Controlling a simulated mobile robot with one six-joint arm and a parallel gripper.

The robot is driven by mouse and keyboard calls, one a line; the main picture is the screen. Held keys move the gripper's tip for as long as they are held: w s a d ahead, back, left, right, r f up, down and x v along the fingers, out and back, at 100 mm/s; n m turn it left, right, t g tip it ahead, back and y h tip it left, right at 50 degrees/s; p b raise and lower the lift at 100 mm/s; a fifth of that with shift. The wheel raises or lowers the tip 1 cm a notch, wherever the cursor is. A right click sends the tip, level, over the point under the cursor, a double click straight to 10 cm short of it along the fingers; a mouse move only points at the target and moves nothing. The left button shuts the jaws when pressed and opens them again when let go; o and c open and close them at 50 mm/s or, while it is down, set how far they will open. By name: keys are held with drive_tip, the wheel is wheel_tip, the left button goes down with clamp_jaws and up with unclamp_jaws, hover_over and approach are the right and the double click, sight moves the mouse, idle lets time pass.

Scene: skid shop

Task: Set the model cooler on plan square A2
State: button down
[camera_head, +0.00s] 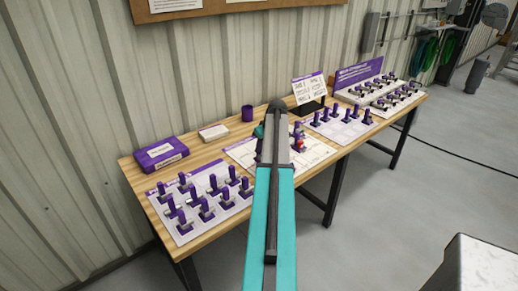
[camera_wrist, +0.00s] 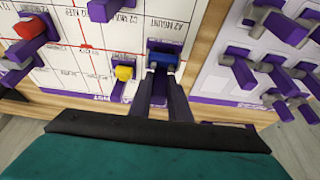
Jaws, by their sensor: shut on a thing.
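The model cooler seems to be the blue block on a purple stand (camera_wrist: 163,60) in the wrist view. My gripper (camera_wrist: 164,82) is shut on it, with one dark finger on each side. The model is at the plan sheet (camera_wrist: 65,72), by the square lettered A2 (camera_wrist: 174,21). I cannot tell whether its base touches the sheet. In the head view the white plan sheet (camera_head: 316,152) lies mid-bench, and my arm hides the gripper and the model.
A yellow-topped model (camera_wrist: 124,73) stands close left of my gripper, and a red-topped one (camera_wrist: 32,27) farther left. A sheet of purple-stand models (camera_wrist: 238,72) lies right. On the bench are a purple box (camera_head: 160,153), a white box (camera_head: 213,132) and a purple cup (camera_head: 248,113).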

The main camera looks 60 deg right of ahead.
drive_tip(key=shift+f, duration=0.15)
drive_tip(key=shift+f+b, duration=0.95)
drive_tip(key=shift+f, duration=0.65)
drive_tip(key=shift+f+b, duration=0.4)
drive_tip(key=shift+f, duration=0.3)
idle(1.1)
drive_tip(key=c, duration=1.6)
unclamp_jaws()
drive_tip(key=shift+o, duration=0.2)
drive_tip(key=shift+s+r, duration=0.2)
drive_tip(key=shift+r, duration=0.4)
drive_tip(key=shift+r, duration=0.1)
drive_tip(key=shift+r+p, duration=1.7)
drive_tip(key=shift+r, duration=1.7)
